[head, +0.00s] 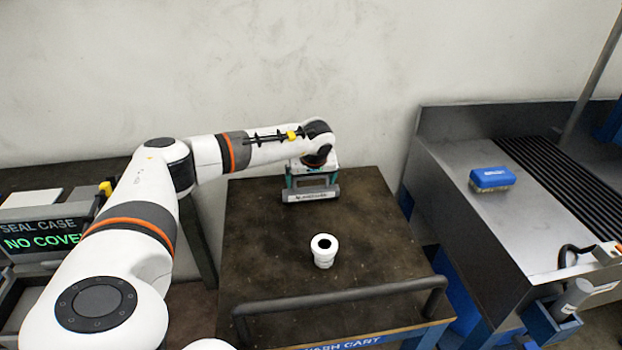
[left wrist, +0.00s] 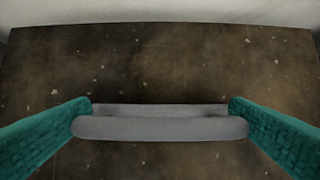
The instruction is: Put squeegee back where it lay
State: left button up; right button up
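The squeegee (head: 311,197) is a grey bar with a small printed label on its front. It is at the far part of the dark-topped wash cart (head: 262,248), and it appears held above the top. My left gripper (head: 312,182) reaches over from the left and points down. Its two teal fingers stand wide apart, shut on the squeegee near its ends. In the left wrist view the squeegee (left wrist: 160,127) lies level across the picture between the teal fingers, with bare cart top behind it. My right gripper is not in view.
A white cup-like fitting (head: 323,254) stands on the cart's middle. A dark rail (head: 340,297) runs along the cart's near edge. At right, a steel sink bench (head: 465,215) carries a blue brush (head: 492,178). A seal case display (head: 42,235) is at left. The wall is close behind.

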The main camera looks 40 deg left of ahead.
pick_arm(q)
jog(key=shift+r, duration=0.1)
jog(key=shift+r, duration=0.25)
jog(key=v, duration=1.1)
jog(key=shift+r, duration=0.3)
jog(key=shift+s+d, duration=0.1)
jog(key=shift+d, duration=0.05)
jog(key=shift+r, duration=0.1)
